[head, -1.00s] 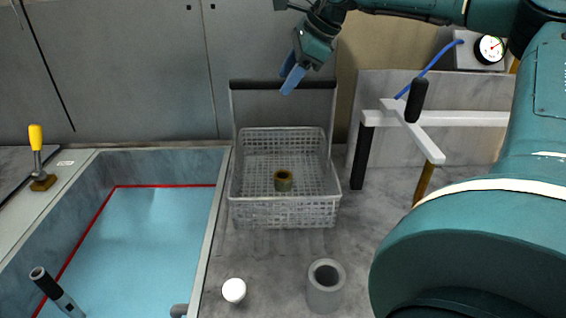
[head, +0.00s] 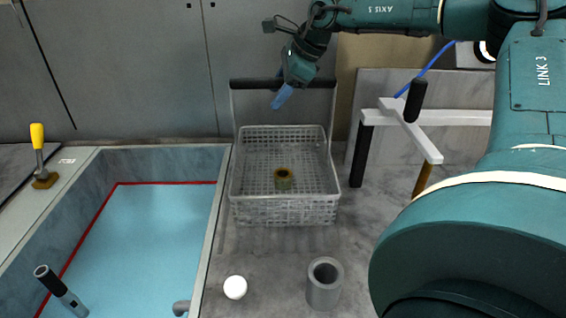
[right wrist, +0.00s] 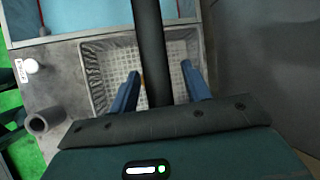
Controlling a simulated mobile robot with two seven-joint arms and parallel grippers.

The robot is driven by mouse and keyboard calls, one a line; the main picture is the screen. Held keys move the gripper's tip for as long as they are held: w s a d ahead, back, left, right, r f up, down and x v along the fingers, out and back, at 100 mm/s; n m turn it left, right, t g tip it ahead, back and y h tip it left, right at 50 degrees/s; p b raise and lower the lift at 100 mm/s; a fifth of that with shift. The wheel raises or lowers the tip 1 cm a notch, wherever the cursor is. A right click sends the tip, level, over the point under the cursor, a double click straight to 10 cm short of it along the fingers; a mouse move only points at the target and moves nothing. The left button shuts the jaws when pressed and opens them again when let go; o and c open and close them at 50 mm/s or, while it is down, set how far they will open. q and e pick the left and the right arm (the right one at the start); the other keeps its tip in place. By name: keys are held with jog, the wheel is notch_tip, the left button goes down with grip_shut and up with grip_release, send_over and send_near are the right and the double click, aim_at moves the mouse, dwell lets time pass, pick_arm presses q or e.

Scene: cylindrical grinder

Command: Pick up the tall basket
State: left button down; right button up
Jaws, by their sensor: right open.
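The tall basket (head: 285,211) is a light grey mesh basket on the grey counter, with tall thin uprights and a black handle bar across the top (head: 248,85). A small ring-shaped part (head: 284,178) sits inside it. My right gripper (head: 281,97) is at the handle bar, fingers pointing down. In the right wrist view, the two blue fingers (right wrist: 160,90) are apart, with the black handle bar (right wrist: 150,45) running between them. The basket's mesh (right wrist: 97,80) shows below. Whether the fingers touch the bar cannot be told. My left gripper is out of view.
A blue-water tank (head: 150,235) lies left of the basket. A white ball (head: 235,288) and a grey hollow cylinder (head: 324,284) stand in front. A white frame with a black grip (head: 416,100) is at right. A grey wall rises behind.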

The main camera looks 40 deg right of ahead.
jog(key=shift+c, duration=0.3)
jog(key=shift+f, duration=0.1)
grip_shut()
jog(key=shift+s, duration=0.1)
dwell(0.8)
